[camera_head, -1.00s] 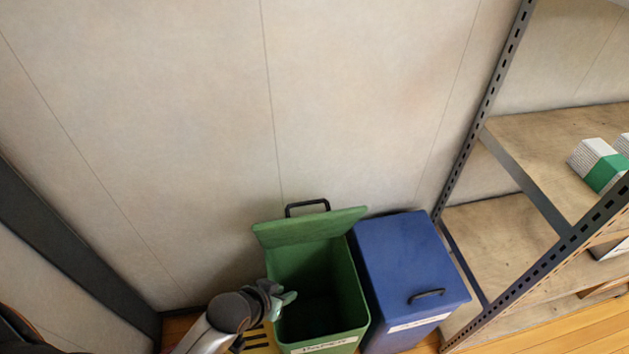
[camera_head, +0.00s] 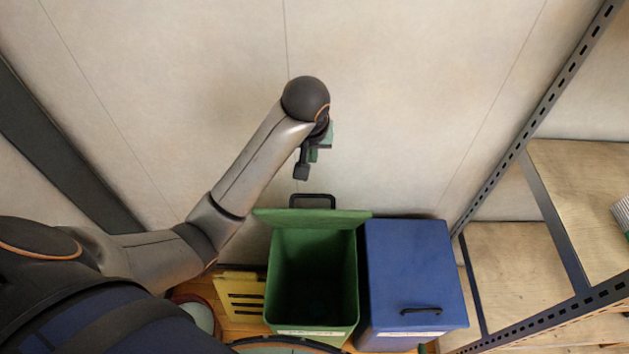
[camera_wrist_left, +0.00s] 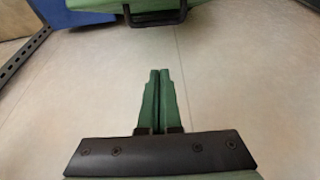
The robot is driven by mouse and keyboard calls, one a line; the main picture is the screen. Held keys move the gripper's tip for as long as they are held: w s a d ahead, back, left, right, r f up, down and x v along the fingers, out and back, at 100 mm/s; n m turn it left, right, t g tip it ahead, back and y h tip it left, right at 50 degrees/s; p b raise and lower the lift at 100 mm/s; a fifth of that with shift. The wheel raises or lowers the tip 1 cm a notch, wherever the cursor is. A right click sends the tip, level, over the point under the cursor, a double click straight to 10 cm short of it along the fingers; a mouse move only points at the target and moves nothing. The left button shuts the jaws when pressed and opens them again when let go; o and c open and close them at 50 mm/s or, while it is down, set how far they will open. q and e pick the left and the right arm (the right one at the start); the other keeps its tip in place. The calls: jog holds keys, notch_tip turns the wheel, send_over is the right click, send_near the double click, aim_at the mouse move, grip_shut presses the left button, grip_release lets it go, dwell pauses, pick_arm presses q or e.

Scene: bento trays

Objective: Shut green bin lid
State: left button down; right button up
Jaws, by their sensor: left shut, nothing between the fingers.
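The green bin (camera_head: 312,285) stands on the floor against the wall, and its inside shows dark and open. Its green lid (camera_head: 290,218) is raised at the back edge, with a black handle (camera_head: 312,201) on its far side toward the wall. My left gripper (camera_head: 314,153) is above and behind the lid, near the wall, apart from it. In the left wrist view the gripper's green fingers (camera_wrist_left: 157,95) are shut with nothing between them. The lid (camera_wrist_left: 155,17) and handle (camera_wrist_left: 155,20) show at the top of that view. My right gripper is not in view.
A blue bin (camera_head: 412,270) with its lid shut stands just right of the green bin. A yellow slotted object (camera_head: 240,295) lies to the left. A metal-framed shelf (camera_head: 510,262) stands at the right. The wall (camera_head: 420,100) is close behind the bins.

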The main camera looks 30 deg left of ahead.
aim_at(313, 213)
pick_arm(q)
notch_tip(313, 213, down, 11)
jog(key=shift+w+a, duration=0.15)
jog(key=shift+w, duration=0.15)
dwell(0.4)
jog(key=shift+f, duration=0.1)
